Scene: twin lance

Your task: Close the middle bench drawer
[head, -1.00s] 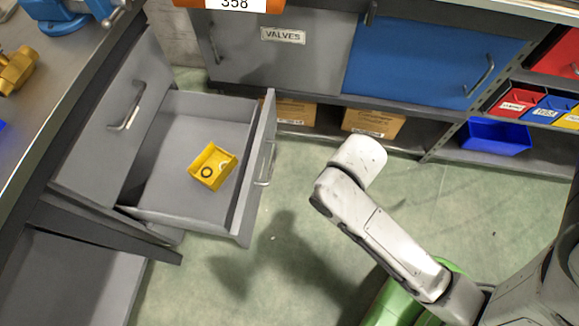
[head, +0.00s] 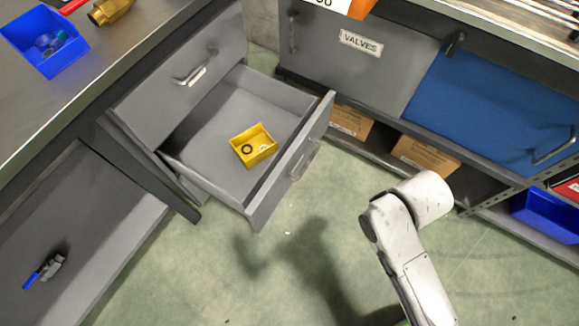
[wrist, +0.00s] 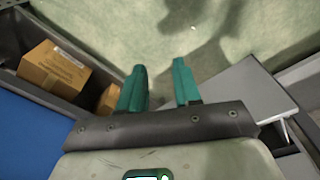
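The bench drawer (head: 220,172) below the shut upper drawer (head: 180,80) stands pulled well out. Its grey front has a bar handle (head: 304,160) facing right, and a small yellow bin (head: 254,146) with a ring-shaped part sits inside. My gripper (wrist: 159,72) shows in the wrist view, its two green fingers apart with only floor between them. A grey panel (wrist: 248,92), which looks like the drawer's front, lies right of the fingers, apart from them. The head view shows my arm right of the drawer, but not the fingers.
A cabinet with a grey VALVES door (head: 360,62) and a blue door (head: 490,105) stands at the back right. Cardboard boxes (head: 425,152) sit on its low shelf. An open lower bench space (head: 90,210) holds a blue-handled tool (head: 44,270). Green floor (head: 290,265) is clear beside the drawer.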

